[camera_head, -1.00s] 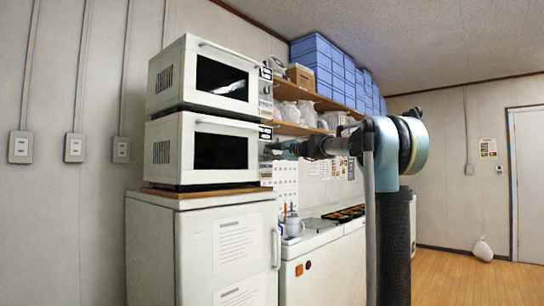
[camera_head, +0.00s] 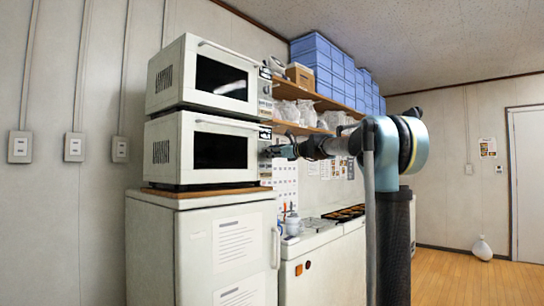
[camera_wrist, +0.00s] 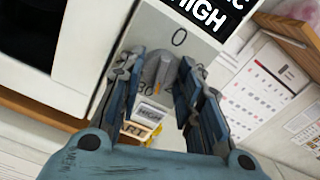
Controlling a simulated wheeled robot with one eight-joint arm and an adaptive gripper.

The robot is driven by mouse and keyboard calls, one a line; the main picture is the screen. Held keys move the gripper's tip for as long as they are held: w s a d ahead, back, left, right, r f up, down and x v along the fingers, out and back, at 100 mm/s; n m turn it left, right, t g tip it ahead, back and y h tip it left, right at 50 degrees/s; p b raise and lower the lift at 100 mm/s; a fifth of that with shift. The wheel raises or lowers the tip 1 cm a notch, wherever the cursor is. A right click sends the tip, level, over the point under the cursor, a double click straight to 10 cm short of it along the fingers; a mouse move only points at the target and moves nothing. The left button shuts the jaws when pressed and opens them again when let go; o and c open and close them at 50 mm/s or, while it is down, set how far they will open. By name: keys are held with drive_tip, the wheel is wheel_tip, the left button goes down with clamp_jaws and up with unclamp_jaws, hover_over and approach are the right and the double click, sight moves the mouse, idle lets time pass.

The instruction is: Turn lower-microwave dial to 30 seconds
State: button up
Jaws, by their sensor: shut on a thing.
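The lower microwave (camera_head: 163,150) is a white box on top of a white cabinet. Its right-hand control strip faces my gripper (camera_head: 268,152). In the wrist view, the grey dial (camera_wrist: 161,70) sits between the two fingers of my gripper (camera_wrist: 158,72), which is shut on it. The gripper is tilted relative to the panel. A "0" mark (camera_wrist: 179,37) shows above right of the dial, and a "30" mark (camera_wrist: 146,88) shows below it, partly covered. The dial's exact pointer direction is hard to read. In the head view the gripper hides the dial.
The upper microwave (camera_head: 168,75) is stacked on the lower one. Wooden shelves (camera_head: 300,130) with bags and blue bins (camera_head: 325,60) line the wall behind my arm. A white cabinet (camera_head: 155,250) stands beneath.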

drive_tip(key=shift+f+m, duration=0.1)
drive_tip(key=shift+m, duration=1.5)
drive_tip(key=o, duration=1.1)
drive_tip(key=shift+c, duration=0.2)
drive_tip(key=v, duration=1.1)
drive_tip(key=shift+s+d, duration=0.25)
drive_tip(key=shift+d, duration=0.1)
